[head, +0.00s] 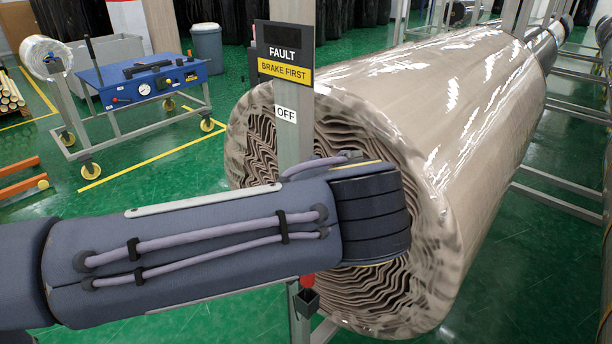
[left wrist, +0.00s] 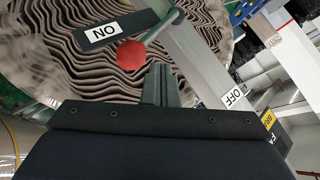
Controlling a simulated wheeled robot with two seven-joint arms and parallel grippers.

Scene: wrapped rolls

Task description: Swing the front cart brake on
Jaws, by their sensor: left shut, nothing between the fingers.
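The brake lever is a dark rod (left wrist: 160,28) with a red ball knob (left wrist: 131,54) in the left wrist view. The rod lies beside the dark plate with the white ON label (left wrist: 102,33), pointing away from the grey post (left wrist: 196,50). The OFF label (left wrist: 235,97) is on the post, and also shows in the head view (head: 286,114). My left gripper (left wrist: 161,72) is shut and empty, its fingertips just beside the knob; I cannot tell whether they touch. My right gripper is not in view.
A large wrapped roll (head: 455,110) lies right behind the post. A FAULT / BRAKE FIRST sign (head: 285,52) tops the post. A small red part (head: 307,281) shows below my arm. A blue cart (head: 150,82) stands at the back left, with open green floor before it.

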